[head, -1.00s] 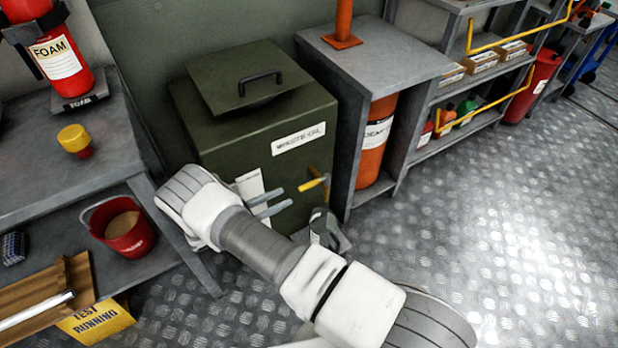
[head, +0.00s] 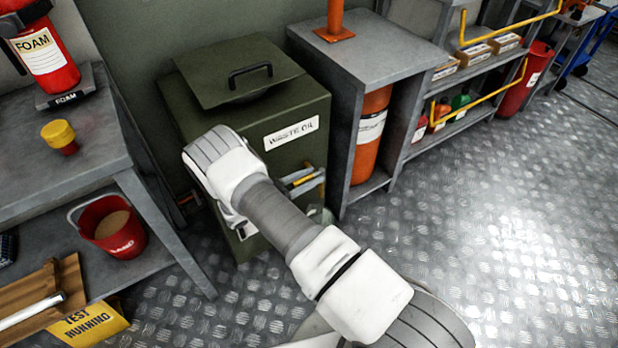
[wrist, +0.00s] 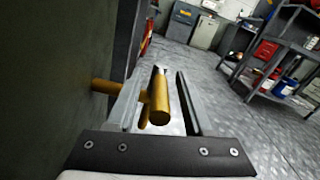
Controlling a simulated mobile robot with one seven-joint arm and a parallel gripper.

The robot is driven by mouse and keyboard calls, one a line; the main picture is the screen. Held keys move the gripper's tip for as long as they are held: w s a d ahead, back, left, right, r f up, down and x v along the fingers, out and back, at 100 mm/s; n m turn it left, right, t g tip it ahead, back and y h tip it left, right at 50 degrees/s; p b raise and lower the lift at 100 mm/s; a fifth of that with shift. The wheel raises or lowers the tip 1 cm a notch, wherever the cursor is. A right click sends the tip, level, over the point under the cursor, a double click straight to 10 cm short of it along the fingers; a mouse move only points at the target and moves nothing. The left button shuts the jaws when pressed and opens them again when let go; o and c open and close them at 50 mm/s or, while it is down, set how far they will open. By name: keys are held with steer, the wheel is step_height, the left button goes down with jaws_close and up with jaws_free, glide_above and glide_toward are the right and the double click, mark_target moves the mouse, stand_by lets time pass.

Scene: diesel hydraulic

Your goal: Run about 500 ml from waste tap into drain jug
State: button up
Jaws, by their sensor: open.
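The dark green waste oil tank (head: 215,135) stands against the wall with its lid on. Its yellow waste tap (head: 300,172) sticks out of the front, below the label. In the wrist view the yellow tap (wrist: 160,98) lies between the two fingers of my gripper (wrist: 157,80), which are apart with a gap on the right side. My gripper (head: 306,181) is at the tap in the head view. What looks like the drain jug (head: 321,214) is on the floor below the tap, mostly hidden by my arm; its contents cannot be seen.
A grey bench with a red bucket (head: 112,228) on its lower shelf stands left. A grey cabinet (head: 365,50) holding an orange cylinder (head: 371,135) stands close right of the tank. Open chequered floor (head: 480,220) lies to the right.

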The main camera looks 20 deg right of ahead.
steer(key=shift+c, duration=0.4)
jaws_close()
stand_by(0.9)
